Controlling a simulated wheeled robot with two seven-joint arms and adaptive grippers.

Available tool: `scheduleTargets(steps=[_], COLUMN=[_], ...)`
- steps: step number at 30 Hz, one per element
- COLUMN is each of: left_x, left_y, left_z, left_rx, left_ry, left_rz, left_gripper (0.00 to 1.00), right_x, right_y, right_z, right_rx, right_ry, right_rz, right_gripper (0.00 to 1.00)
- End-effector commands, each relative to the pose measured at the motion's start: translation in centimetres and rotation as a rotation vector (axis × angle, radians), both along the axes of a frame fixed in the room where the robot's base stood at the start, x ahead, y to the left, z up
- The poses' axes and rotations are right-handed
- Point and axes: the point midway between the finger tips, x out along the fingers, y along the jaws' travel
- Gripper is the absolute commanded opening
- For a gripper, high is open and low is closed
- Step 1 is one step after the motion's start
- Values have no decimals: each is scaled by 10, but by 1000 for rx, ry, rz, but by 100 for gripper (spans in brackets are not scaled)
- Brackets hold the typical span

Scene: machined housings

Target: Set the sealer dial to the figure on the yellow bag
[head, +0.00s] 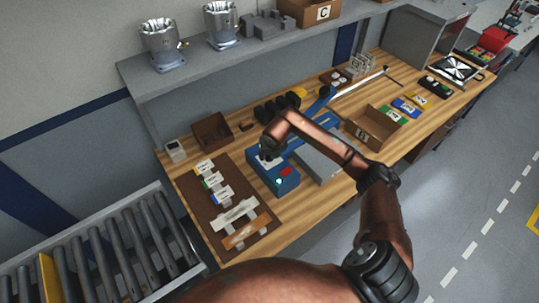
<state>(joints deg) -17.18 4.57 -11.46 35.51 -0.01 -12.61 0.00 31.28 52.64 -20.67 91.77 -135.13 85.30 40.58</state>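The blue sealer (287,186) stands on the wooden bench, with a red part and a lit green lamp on its front end. Its long arm slants up to the back right. My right gripper (268,154) is over the sealer's near left end, pointing down. The gripper is small and dark here, so its opening cannot be made out, and it hides any dial there. Small bags with white labels (213,180) lie on a brown mat; their figures are too small to read, and I cannot tell which is the yellow bag. My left gripper is not in view.
A yellow card (416,100) lies with blue and green ones at the right of the bench. A cardboard box (372,128) stands beside the grey plate (323,160). A shelf (190,75) overhangs the back. A roller conveyor (110,250) is at left.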

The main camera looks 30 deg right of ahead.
Motion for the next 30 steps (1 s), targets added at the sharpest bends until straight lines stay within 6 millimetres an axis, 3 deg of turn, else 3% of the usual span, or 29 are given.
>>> scheduleTargets(steps=[14, 30], left_x=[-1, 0], left_y=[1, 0], left_z=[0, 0], left_rx=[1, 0], left_ry=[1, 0], left_rz=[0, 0], left_gripper=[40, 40], right_x=[-2, -38], right_y=[1, 13], right_z=[9, 99], right_rx=[0, 0], right_ry=[-3, -2], right_rz=[2, 0], right_gripper=[43, 43])
